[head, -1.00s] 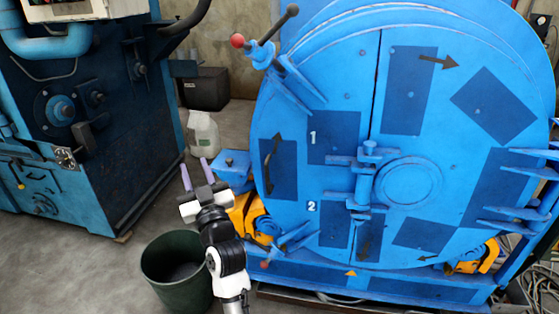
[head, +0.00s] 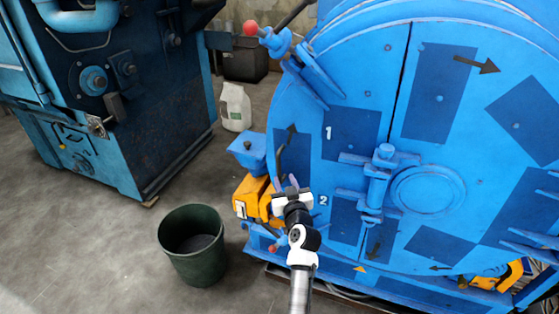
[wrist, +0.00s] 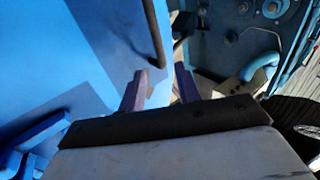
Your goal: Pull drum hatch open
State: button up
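The drum hatch (head: 455,215) is a large round blue door with darker blue patches, arrows and the numbers 1 and 2. It looks shut. A latch lever with a red ball (head: 250,29) sits at its upper left rim, and another red-tipped lever (head: 273,248) at its lower left. A hinge-like blue fitting (head: 381,175) stands near its middle. My gripper (head: 287,182) is in front of the hatch's left edge, near the 2. Its purple fingers are apart and empty in the wrist view (wrist: 160,78), with blue surface (wrist: 60,60) to their left. Contact cannot be told.
A dark green bin (head: 192,262) stands on the floor left of my arm. A yellow support (head: 250,196) sits by the drum's lower left. A white jug (head: 235,107) and a blue machine (head: 110,130) stand farther left. Floor between them is clear.

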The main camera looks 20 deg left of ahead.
aim_at(279, 164)
jog(key=p+x, duration=0.1)
jog(key=x, duration=0.8)
jog(key=shift+w+a, duration=0.15)
jog(key=shift+w, duration=0.25)
grip_shut()
